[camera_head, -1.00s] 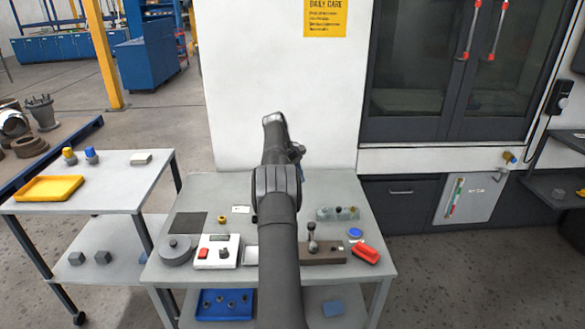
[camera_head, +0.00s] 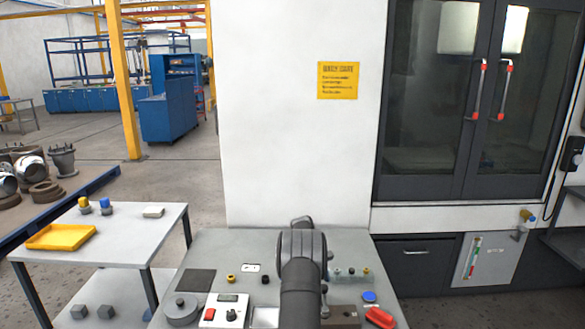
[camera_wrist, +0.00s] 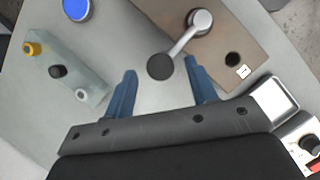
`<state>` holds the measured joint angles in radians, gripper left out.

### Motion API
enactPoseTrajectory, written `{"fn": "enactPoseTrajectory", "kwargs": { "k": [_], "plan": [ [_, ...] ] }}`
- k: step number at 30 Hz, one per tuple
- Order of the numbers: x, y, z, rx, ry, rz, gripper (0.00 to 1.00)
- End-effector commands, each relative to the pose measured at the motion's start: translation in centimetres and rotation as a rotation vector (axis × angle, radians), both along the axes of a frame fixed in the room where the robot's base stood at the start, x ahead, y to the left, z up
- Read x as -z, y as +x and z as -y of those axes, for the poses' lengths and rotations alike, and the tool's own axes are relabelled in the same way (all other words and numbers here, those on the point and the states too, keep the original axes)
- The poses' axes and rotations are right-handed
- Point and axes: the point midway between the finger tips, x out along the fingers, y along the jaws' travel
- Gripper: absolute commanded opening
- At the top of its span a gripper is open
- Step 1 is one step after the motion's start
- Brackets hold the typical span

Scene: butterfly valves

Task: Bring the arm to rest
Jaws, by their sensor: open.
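My arm (camera_head: 301,285) reaches forward over the grey worktable (camera_head: 225,245) and hides my gripper in the head view. In the wrist view my gripper (camera_wrist: 158,68) is open, its two blue fingers apart. A lever with a round metal pivot (camera_wrist: 200,20) and a dark knob (camera_wrist: 160,67) stands on a brown block (camera_wrist: 150,10). The knob shows between the fingertips; I cannot tell its height relative to them, and no grip on it shows.
A pale block with several knobs (camera_wrist: 85,85) and a blue disc (camera_wrist: 77,9) lie near the gripper. A red object (camera_head: 379,317) lies at the table's right. A control box (camera_head: 226,311) stands left of my arm. A side table (camera_head: 125,228) bears a yellow tray (camera_head: 62,237).

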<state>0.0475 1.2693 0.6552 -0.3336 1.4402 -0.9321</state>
Motion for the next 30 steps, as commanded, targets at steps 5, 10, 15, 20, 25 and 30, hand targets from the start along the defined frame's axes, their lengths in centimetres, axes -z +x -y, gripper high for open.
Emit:
{"fn": "enactPoseTrajectory", "kwargs": {
  "k": [5, 10, 15, 20, 25, 30],
  "plan": [
    [1.2, -0.3, 0.4, 0.0, 0.0, 0.0, 0.52],
    [1.4, -0.3, 0.5, 0.0, 0.0, 0.0, 0.52],
    [1.3, -0.3, 0.5, 0.0, 0.0, 0.0, 0.52],
    [0.7, -0.2, 0.3, 0.0, -0.001, 0.001, 0.52],
    [-1.4, 0.4, -0.5, 0.0, 0.0, 0.003, 0.52],
    [-4.5, 1.2, -1.5, 0.0, 0.0, 0.004, 0.52]
  ]
}}
